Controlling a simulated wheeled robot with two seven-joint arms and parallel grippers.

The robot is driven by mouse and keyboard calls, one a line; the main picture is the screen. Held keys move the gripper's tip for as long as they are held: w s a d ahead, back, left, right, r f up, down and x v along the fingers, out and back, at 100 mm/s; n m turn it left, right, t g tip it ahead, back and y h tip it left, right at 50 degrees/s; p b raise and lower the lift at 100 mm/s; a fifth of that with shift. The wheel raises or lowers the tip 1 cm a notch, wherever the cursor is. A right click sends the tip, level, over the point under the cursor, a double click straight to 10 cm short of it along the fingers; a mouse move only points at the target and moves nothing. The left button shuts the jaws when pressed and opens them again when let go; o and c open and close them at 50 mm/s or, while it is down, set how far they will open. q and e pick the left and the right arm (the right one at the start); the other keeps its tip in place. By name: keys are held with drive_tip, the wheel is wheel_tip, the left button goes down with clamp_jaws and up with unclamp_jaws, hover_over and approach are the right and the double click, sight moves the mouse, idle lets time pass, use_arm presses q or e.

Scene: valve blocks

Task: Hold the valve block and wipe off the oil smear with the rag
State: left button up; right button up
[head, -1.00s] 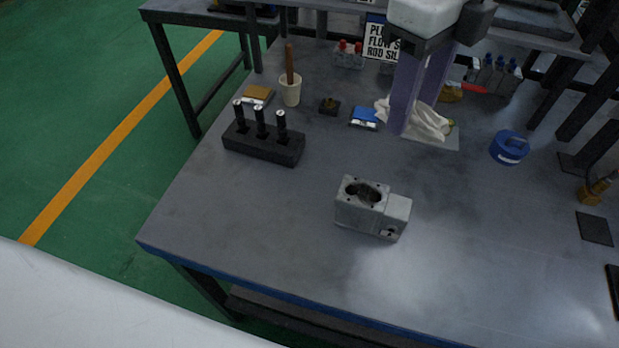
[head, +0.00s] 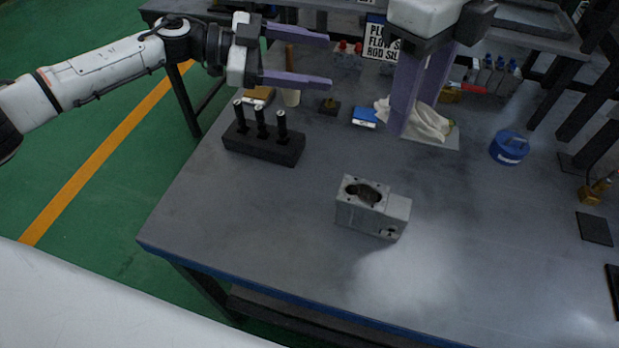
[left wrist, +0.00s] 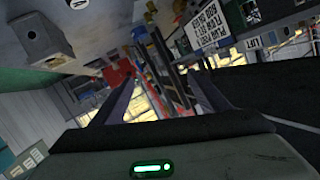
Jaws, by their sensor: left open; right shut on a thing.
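The grey valve block (head: 372,207) stands upright on the table, with a large dark opening in its top. A white rag (head: 430,123) lies crumpled on a flat light pad at the back. My right gripper (head: 404,128) points down with its purple fingers at the rag's left part, shut on it. My left gripper (head: 330,62) is open and empty above the table's back left, well away from the block. Its two fingers also show in the left wrist view (left wrist: 165,95), with nothing between them.
A black holder (head: 262,145) with three upright black tools stands left of the block. A blue tape roll (head: 508,148) lies to the right. A small blue box (head: 365,116) is near the rag. The table around the block is clear.

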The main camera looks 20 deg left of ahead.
sight(364, 211)
use_arm(q)
drive_tip(key=s+d+f+g, duration=0.1)
drive_tip(key=s+f+g, duration=0.1)
drive_tip(key=s+f, duration=0.3)
drive_tip(key=s+d+f+m+g, duration=0.1)
drive_tip(key=s+d+f+g, duration=0.1)
drive_tip(key=s+f, duration=0.3)
drive_tip(key=s+d+f+g, duration=0.1)
drive_tip(key=s+f+g, duration=0.1)
drive_tip(key=s+f, duration=0.3)
drive_tip(key=shift+s+d+g, duration=0.15)
drive_tip(key=shift+d+g, duration=0.1)
drive_tip(key=shift+g, duration=0.15)
drive_tip(key=x, duration=1.1)
drive_tip(key=shift+d+f, duration=0.3)
drive_tip(key=shift+f, duration=0.15)
drive_tip(key=shift+c, duration=0.5)
clamp_jaws()
